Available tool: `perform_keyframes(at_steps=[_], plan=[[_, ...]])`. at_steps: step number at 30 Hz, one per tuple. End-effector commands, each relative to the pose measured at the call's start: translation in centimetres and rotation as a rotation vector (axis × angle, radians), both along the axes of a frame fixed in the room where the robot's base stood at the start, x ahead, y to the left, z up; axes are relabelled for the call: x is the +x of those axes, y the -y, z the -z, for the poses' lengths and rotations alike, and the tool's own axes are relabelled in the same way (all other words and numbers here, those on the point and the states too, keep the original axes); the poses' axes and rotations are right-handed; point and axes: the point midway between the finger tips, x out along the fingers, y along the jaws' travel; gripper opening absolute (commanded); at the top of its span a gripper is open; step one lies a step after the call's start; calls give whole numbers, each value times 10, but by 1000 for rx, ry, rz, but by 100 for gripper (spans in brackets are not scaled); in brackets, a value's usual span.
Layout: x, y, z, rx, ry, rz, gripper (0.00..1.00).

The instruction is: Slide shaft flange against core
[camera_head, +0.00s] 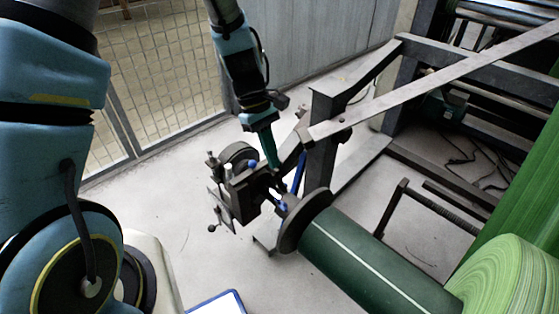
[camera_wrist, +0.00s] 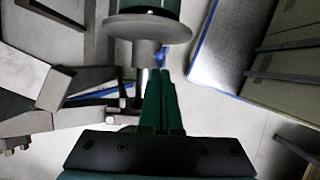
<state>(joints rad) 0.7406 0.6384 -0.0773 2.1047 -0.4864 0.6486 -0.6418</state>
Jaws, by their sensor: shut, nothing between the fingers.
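The shaft flange (camera_head: 302,219) is a dark grey disc at the near-left end of the dark green core (camera_head: 370,268), which has a white line along it. In the wrist view the flange (camera_wrist: 147,28) shows at the top centre, with its grey hub (camera_wrist: 145,53) and a thinner shaft (camera_wrist: 141,85) on the near side. Any small gap between flange and core is hard to tell. My gripper (camera_head: 273,163) points down above the shaft-end support, left of the flange. In the wrist view my gripper (camera_wrist: 164,74) is shut and empty, its tips just right of the hub; contact cannot be told.
A dark shaft-end support (camera_head: 243,190) with knobs and a lever stands below my gripper. A grey steel frame (camera_head: 322,150) rises close behind. A light green roll (camera_head: 507,280) is at the lower right. Mesh fencing (camera_head: 165,65) stands at the back left; floor before it is clear.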

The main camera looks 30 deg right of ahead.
Motion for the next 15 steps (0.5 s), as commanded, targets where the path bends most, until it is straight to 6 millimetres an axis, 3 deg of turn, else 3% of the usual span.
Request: perform_keyframes(at_steps=[11,15], plan=[[-29,6,73,3,-3,4,0],[-49,12,71,-1,0,7,0]])
